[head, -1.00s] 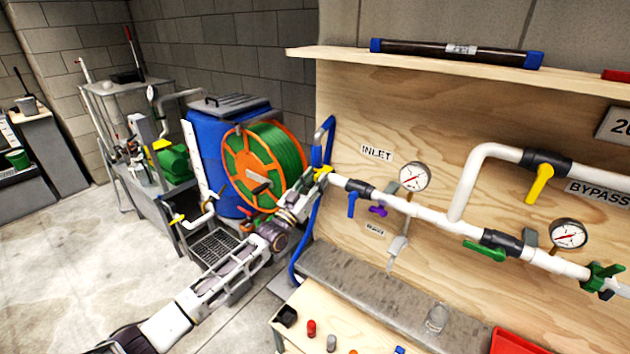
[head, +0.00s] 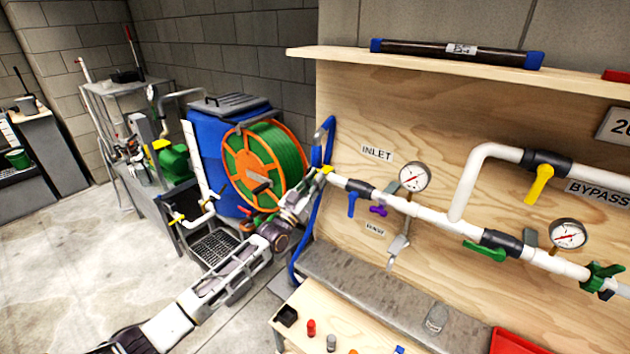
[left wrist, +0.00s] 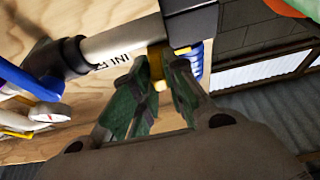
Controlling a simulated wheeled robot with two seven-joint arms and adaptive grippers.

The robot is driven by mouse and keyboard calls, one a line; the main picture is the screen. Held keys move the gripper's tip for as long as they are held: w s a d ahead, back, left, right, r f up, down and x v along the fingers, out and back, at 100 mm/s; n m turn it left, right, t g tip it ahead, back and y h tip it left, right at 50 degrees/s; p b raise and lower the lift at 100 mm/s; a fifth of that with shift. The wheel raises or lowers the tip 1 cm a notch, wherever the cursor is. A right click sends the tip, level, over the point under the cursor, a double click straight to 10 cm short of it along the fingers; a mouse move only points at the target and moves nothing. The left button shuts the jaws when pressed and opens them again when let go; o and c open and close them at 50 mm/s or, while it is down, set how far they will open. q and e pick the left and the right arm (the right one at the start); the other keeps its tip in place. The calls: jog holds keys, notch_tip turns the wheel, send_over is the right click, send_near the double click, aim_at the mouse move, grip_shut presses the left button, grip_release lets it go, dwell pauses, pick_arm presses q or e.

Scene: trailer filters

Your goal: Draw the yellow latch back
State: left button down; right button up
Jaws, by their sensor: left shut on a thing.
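The yellow latch (head: 327,169) is at the left end of the white inlet pipe, beside the blue hose. It also shows in the left wrist view (left wrist: 157,62), by a dark coupling block (left wrist: 190,22). My left gripper (head: 318,179) reaches up to it from the lower left. In the left wrist view its green-padded fingers (left wrist: 158,84) are on either side of the latch, shut on it. The fingertips hide part of the latch. My right gripper is in neither view.
The white pipe (head: 432,214) runs right along the plywood board, with a blue lever (head: 352,203) and a gauge (head: 415,177) close by. A blue hose (head: 315,218) hangs beside the gripper. A green hose reel (head: 265,167) and blue barrel (head: 205,160) stand behind my left arm.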

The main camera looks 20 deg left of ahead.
pick_arm(q)
jog(key=shift+s+d+p, duration=0.2)
jog(key=shift+d, duration=0.35)
jog(key=shift+s+d+p, duration=0.15)
jog(key=shift+d, duration=0.35)
jog(key=shift+f, duration=0.1)
jog(key=c, duration=1.4)
grip_release()
jog(key=shift+d, duration=0.15)
jog(key=shift+c, duration=0.2)
jog(key=shift+s+a, duration=0.1)
jog(key=shift+a, duration=0.1)
jog(key=v, duration=1.1)
jog(key=shift+s+f, duration=0.15)
jog(key=shift+s, duration=0.2)
jog(key=shift+f, duration=0.1)
